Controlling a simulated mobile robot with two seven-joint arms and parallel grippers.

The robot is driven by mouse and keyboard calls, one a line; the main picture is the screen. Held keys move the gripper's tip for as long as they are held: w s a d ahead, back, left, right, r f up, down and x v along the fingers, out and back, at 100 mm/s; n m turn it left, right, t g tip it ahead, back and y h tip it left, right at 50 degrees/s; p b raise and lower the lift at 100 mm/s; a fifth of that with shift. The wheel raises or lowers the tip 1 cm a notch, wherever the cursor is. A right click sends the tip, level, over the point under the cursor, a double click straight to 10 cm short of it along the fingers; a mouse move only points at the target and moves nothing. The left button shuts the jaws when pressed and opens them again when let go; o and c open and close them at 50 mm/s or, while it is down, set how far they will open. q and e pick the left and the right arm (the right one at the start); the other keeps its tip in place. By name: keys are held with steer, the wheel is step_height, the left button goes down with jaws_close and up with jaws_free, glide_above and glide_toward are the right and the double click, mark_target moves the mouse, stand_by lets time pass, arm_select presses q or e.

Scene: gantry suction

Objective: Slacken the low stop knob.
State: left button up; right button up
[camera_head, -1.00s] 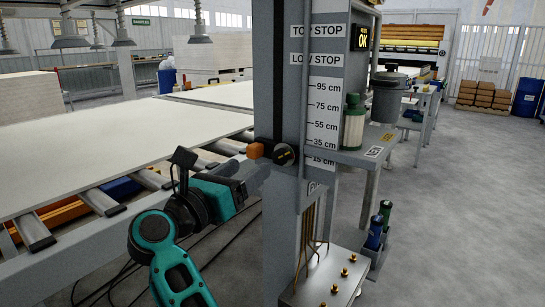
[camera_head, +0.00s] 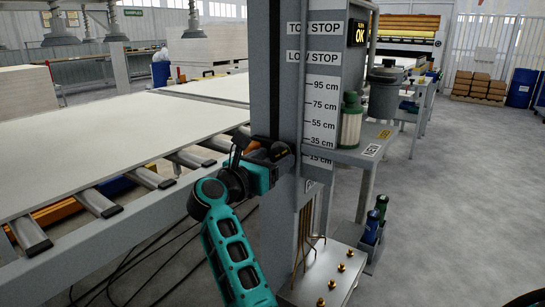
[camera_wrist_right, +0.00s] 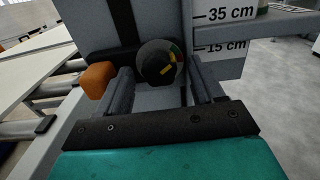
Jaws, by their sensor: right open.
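The low stop knob (camera_wrist_right: 160,64) is a round dark grey knob with a black bar and yellow and green marks, on the grey column (camera_head: 290,80) of the gantry post. In the right wrist view it sits ahead of my right gripper (camera_wrist_right: 161,80), between the two dark fingers, which stand apart on either side. I cannot tell if they touch it. An orange block (camera_wrist_right: 97,80) is just left of the left finger. In the head view my right gripper (camera_head: 278,152) covers the knob and the block. My left gripper is not in view.
A roller conveyor (camera_head: 95,200) with a large pale board (camera_head: 90,130) lies left of the column. A scale plate (camera_head: 321,105) and a shelf (camera_head: 350,157) with a green-topped bottle (camera_head: 350,120) stand right of it. A metal box (camera_head: 325,275) with brass fittings is below. Open floor is at right.

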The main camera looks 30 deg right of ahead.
steer(key=shift+d, duration=0.2)
steer(key=c, duration=1.1)
